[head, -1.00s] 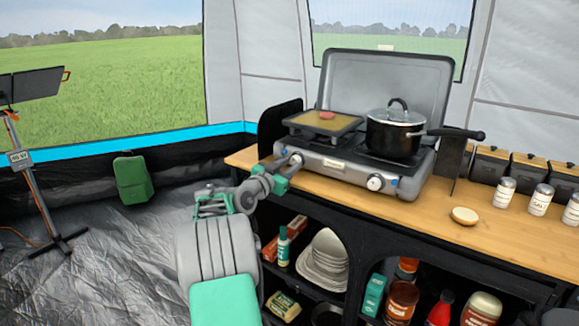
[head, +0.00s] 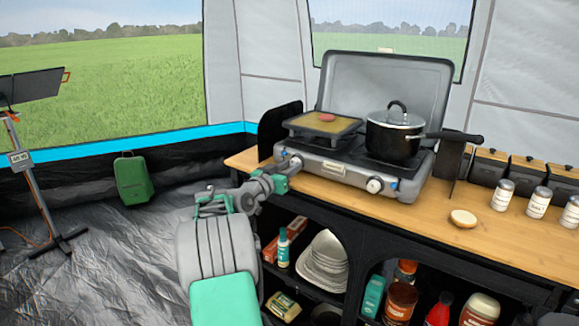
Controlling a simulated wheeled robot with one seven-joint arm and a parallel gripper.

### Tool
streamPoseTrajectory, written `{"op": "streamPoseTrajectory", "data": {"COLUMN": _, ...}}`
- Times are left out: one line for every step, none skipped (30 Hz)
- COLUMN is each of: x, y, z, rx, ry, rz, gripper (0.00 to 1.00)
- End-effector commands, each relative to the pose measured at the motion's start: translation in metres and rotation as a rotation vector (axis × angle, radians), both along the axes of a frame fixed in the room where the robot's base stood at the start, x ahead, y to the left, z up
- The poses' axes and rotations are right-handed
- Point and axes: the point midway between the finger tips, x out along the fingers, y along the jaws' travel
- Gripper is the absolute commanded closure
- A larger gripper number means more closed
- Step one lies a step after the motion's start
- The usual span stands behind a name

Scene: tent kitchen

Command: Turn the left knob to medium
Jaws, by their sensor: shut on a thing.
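The grey camp stove (head: 333,169) stands on the wooden counter with its lid raised. Its left knob (head: 296,162) is at the left end of the front panel, mostly hidden by my gripper. My gripper (head: 289,168) is at this knob, with its fingers shut on it. The knob's pointer is too small and too covered to read. The right knob (head: 375,185) is white and silver and stands clear on the right of the front panel. A griddle (head: 325,125) with a small reddish piece of food on it sits over the left burner.
A black pot (head: 392,140) with a lid stands on the right burner, its handle pointing right. Several white shakers (head: 503,195) and a small round tan item (head: 463,218) are on the counter at right. Shelves (head: 355,236) with goods lie below my arm's right side.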

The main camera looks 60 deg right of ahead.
Motion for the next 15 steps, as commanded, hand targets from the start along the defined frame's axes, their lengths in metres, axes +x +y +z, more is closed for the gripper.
{"op": "streamPoseTrajectory", "data": {"x": 0.0002, "y": 0.0002, "z": 0.0021, "rx": 0.007, "ry": 0.039, "rz": 0.0, "gripper": 1.0}}
{"op": "streamPoseTrajectory", "data": {"x": 0.0002, "y": 0.0002, "z": 0.0022, "rx": 0.012, "ry": 0.067, "rz": 0.001, "gripper": 1.0}}
{"op": "streamPoseTrajectory", "data": {"x": 0.0001, "y": 0.0002, "z": 0.0024, "rx": 0.018, "ry": 0.105, "rz": 0.0, "gripper": 1.0}}
{"op": "streamPoseTrajectory", "data": {"x": 0.0001, "y": 0.0002, "z": 0.0025, "rx": 0.022, "ry": 0.132, "rz": 0.0, "gripper": 1.0}}
{"op": "streamPoseTrajectory", "data": {"x": 0.0001, "y": 0.0002, "z": 0.0027, "rx": 0.027, "ry": 0.161, "rz": 0.001, "gripper": 1.0}}
{"op": "streamPoseTrajectory", "data": {"x": 0.0, "y": 0.0002, "z": 0.0029, "rx": 0.033, "ry": 0.199, "rz": 0.001, "gripper": 1.0}}
{"op": "streamPoseTrajectory", "data": {"x": 0.0, "y": 0.0003, "z": 0.0031, "rx": 0.037, "ry": 0.226, "rz": 0.0, "gripper": 1.0}}
{"op": "streamPoseTrajectory", "data": {"x": 0.0, "y": 0.0003, "z": 0.0032, "rx": 0.042, "ry": 0.255, "rz": 0.0, "gripper": 1.0}}
{"op": "streamPoseTrajectory", "data": {"x": 0.0001, "y": 0.0002, "z": 0.0034, "rx": 0.048, "ry": 0.293, "rz": 0.001, "gripper": 1.0}}
{"op": "streamPoseTrajectory", "data": {"x": 0.0001, "y": 0.0002, "z": 0.0035, "rx": 0.052, "ry": 0.321, "rz": 0.001, "gripper": 1.0}}
{"op": "streamPoseTrajectory", "data": {"x": 0.0002, "y": 0.0002, "z": 0.0034, "rx": 0.058, "ry": 0.35, "rz": 0.001, "gripper": 1.0}}
{"op": "streamPoseTrajectory", "data": {"x": 0.0002, "y": 0.0002, "z": 0.0034, "rx": 0.064, "ry": 0.387, "rz": 0.002, "gripper": 1.0}}
{"op": "streamPoseTrajectory", "data": {"x": 0.0002, "y": 0.0002, "z": 0.0033, "rx": 0.068, "ry": 0.416, "rz": 0.002, "gripper": 1.0}}
{"op": "streamPoseTrajectory", "data": {"x": 0.0002, "y": 0.0002, "z": 0.0033, "rx": 0.073, "ry": 0.444, "rz": 0.001, "gripper": 1.0}}
{"op": "streamPoseTrajectory", "data": {"x": 0.0003, "y": 0.0003, "z": 0.0035, "rx": 0.079, "ry": 0.482, "rz": 0.002, "gripper": 1.0}}
